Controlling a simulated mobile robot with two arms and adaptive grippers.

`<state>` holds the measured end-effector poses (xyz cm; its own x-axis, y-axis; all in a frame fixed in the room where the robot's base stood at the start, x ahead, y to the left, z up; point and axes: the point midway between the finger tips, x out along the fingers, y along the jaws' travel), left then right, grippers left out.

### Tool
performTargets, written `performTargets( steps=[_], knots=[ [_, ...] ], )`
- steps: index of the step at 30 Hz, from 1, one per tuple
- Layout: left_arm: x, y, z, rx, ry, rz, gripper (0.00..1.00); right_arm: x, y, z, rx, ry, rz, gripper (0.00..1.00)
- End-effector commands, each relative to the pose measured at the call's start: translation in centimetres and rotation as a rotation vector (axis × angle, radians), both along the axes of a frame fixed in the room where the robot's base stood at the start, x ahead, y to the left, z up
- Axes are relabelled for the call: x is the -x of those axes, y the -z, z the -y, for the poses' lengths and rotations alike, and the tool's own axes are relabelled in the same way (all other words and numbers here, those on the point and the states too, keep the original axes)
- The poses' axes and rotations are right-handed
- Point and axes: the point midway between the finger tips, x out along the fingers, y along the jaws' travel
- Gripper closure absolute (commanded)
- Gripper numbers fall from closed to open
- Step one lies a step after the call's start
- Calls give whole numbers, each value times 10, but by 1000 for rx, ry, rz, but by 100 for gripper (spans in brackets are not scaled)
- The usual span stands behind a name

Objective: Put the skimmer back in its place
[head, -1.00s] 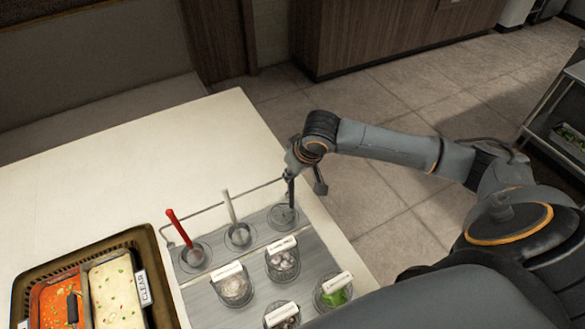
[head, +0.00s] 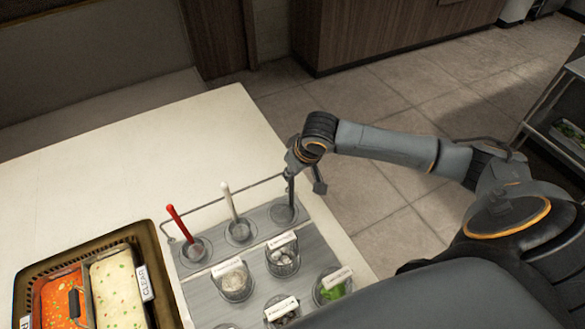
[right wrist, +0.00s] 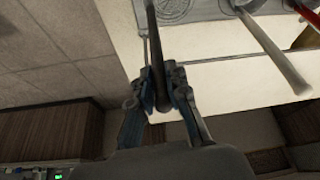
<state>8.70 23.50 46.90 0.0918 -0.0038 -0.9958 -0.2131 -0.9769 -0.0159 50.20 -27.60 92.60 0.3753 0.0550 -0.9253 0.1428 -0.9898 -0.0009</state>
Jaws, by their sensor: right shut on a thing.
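The skimmer (head: 290,190) shows as a dark, thin, near-upright handle. My right gripper (head: 300,163) is shut on its upper part, above the far right end of the grey well panel. The handle's lower end meets the rightmost round well (head: 284,213); whether it rests on the bottom I cannot tell. In the right wrist view the dark handle (right wrist: 154,50) runs between the two fingers of my right gripper (right wrist: 160,88). The skimmer's head is not visible. My left gripper is not in view.
A red-handled tool (head: 179,223) and a white-handled tool (head: 228,198) stand in the neighbouring wells, beside a thin metal rail (head: 218,199). Labelled jars (head: 235,284) stand nearer. A dark-rimmed tray (head: 152,250) holds red and pale sauces. The white tabletop (head: 90,170) is clear at left.

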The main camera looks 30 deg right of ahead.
Motion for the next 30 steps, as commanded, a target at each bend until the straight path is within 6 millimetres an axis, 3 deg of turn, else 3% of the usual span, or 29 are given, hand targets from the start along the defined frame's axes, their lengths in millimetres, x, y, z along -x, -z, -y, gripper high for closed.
performTargets(
  steps=[8,9,12,19,24,30],
  knots=[
    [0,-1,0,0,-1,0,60,0,2,0,0,0,-1,100],
    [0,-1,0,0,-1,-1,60,0,2,0,0,0,-1,81],
    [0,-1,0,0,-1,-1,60,0,2,0,0,0,-1,60],
    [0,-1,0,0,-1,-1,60,0,2,0,0,0,-1,58],
    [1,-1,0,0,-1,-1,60,0,2,0,0,0,-1,24],
    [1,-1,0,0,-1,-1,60,0,1,0,1,0,-1,20]
  ],
)
